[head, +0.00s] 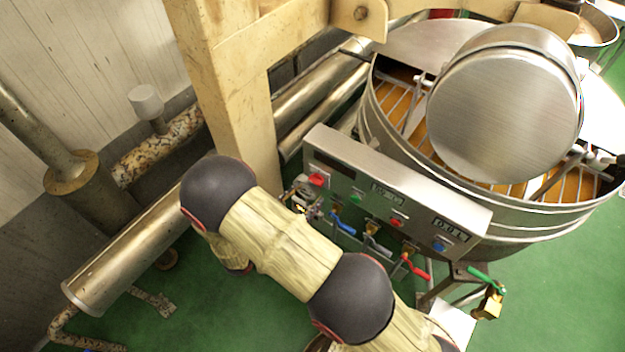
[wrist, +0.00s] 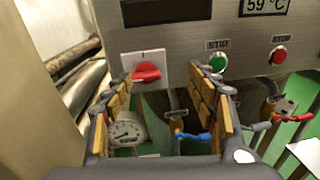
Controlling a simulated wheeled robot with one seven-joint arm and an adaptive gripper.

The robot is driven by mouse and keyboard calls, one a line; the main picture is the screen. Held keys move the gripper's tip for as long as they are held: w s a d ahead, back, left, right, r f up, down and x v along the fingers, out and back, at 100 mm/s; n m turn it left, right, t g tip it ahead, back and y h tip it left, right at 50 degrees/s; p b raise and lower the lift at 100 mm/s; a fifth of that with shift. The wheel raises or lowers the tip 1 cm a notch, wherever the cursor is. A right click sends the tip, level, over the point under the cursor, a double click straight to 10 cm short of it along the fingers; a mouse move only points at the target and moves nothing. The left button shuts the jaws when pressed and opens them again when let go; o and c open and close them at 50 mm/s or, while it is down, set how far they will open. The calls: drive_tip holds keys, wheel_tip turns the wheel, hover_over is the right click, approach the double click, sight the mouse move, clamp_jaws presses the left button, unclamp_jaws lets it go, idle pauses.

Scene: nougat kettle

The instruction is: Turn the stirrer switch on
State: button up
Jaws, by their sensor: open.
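A red rotary switch (wrist: 147,73) on a pale plate is on the left part of the metal control panel (wrist: 185,38). Its handle lies about level across the plate. I cannot read a label that names it the stirrer switch. It also shows at the panel's left end in the head view (head: 316,180). My gripper (wrist: 166,82) is open and empty in front of the panel, with the switch between its fingers in the picture, nearer the left one. I see no clear contact. In the head view my gripper (head: 303,198) is small and partly hidden by my arm.
A green button (wrist: 218,62) and a red button (wrist: 278,54) are right of the switch.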

sight(314, 182)
drive_tip(key=shift+n+t+y, duration=0.6)
drive_tip(key=shift+n+t, duration=0.2)
drive_tip(key=shift+n, duration=0.1)
drive_tip(key=w, duration=0.2)
drive_tip(key=w+d+f, duration=0.1)
drive_tip(key=w, duration=0.1)
drive_tip(key=w+d, duration=0.1)
drive_tip(key=w, duration=0.1)
drive_tip(key=shift+d+f, duration=0.25)
drive_tip(key=shift+f, duration=0.15)
drive_tip(key=shift+c, duration=0.3)
drive_tip(key=c, duration=1.1)
